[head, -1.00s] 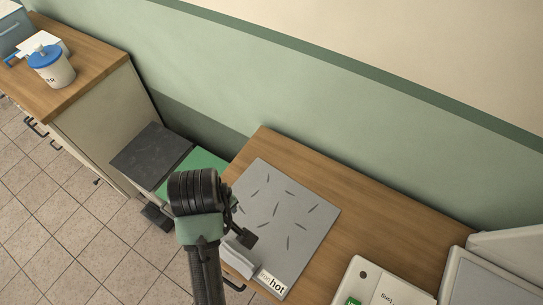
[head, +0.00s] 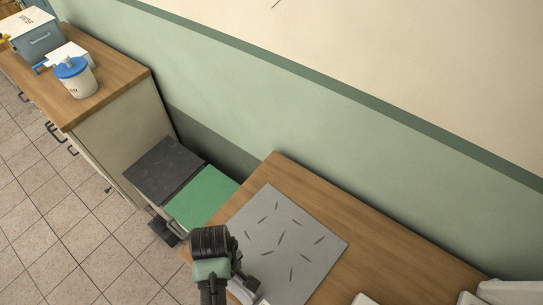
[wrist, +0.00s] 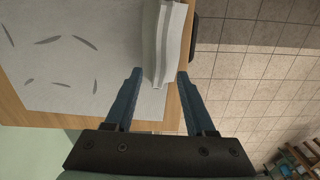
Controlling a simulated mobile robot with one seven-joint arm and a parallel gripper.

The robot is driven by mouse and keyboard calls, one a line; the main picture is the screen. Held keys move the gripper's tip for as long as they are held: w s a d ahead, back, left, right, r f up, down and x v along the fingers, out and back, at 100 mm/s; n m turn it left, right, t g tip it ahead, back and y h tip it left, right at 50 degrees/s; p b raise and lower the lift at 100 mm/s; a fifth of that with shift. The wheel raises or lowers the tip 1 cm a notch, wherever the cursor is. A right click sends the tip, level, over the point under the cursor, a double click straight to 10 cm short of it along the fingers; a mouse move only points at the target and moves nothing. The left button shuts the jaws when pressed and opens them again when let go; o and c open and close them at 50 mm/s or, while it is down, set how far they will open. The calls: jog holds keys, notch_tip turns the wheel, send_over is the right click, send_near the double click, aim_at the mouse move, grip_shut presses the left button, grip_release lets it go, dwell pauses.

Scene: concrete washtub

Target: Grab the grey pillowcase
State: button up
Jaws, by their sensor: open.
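A folded pale grey cloth, which looks like the grey pillowcase (wrist: 166,35), lies at the edge of a grey mat with dark leaf-like marks (wrist: 60,60) on a wooden counter. In the head view the pillowcase (head: 241,292) shows only in part at the bottom, beside my arm. My gripper (wrist: 160,73) is open. In the wrist view the near end of the pillowcase reaches between its two blue fingertips, and the fingers are not closed on it. My gripper (head: 251,284) is small and partly hidden in the head view.
The counter (head: 385,250) runs along a green wall. To its left are a green panel (head: 203,196) and a dark grey panel (head: 163,168). Another counter holds a blue-lidded tub (head: 75,78) and a grey-blue box (head: 36,38). Tiled floor (head: 60,230) is open at left.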

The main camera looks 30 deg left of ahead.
jog(key=shift+w+f, duration=0.1)
jog(key=shift+f, duration=1.4)
grip_shut()
